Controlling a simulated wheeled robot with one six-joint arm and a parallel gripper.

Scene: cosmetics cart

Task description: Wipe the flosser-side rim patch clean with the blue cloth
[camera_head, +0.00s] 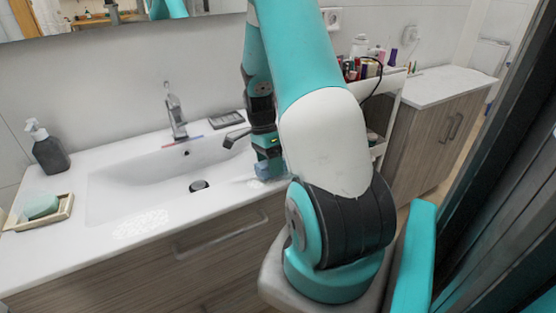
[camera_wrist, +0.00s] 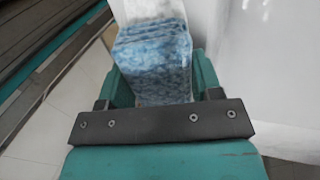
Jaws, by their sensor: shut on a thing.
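The blue cloth (camera_wrist: 152,62) is held between the two teal fingers of my gripper (camera_wrist: 155,82) in the wrist view. In the head view, my gripper (camera_head: 268,158) points down at the right end of the white basin, with the cloth (camera_head: 267,171) below its fingers, at or just above the rim. I cannot tell if it touches. A faint whitish patch (camera_head: 256,182) shows on the rim beside the cloth, partly hidden by my arm. A larger whitish speckled patch (camera_head: 142,223) lies on the front left rim. I cannot clearly identify a flosser.
A dark soap bottle (camera_head: 50,150) and a soap dish (camera_head: 60,217) with a green bar stand on the left. The tap (camera_head: 175,112) and a dark tray (camera_head: 226,119) are behind the basin. A cart with cosmetics (camera_head: 362,68) stands behind my arm on the right.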

